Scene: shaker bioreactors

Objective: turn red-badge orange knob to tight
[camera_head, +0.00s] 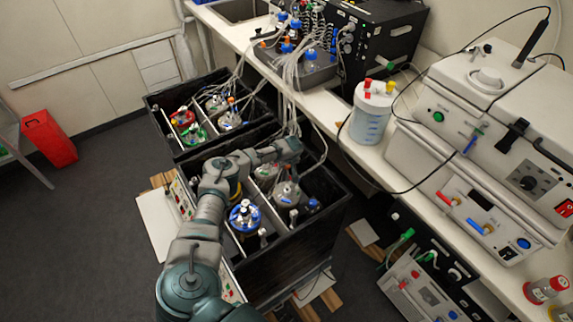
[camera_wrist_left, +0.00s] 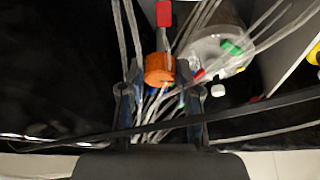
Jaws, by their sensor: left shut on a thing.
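The orange knob (camera_wrist_left: 159,68) shows in the left wrist view, between the fingertips of my left gripper (camera_wrist_left: 158,80), which is shut on it. A red badge (camera_wrist_left: 165,13) sits just beyond the knob on a pale strip. In the head view my left gripper (camera_head: 286,149) reaches over the far edge of the near black shaker box (camera_head: 300,252). The knob cannot be made out there, as my gripper and tubes cover that spot. My right gripper is not in view.
Clear tubes (camera_wrist_left: 180,105) and a dark cable (camera_wrist_left: 240,117) run across the wrist view near the fingers. A vessel with a blue ring (camera_head: 245,217) stands in the near box. A second black box (camera_head: 190,95) stands behind. A bench with instruments (camera_head: 480,130) is at the right.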

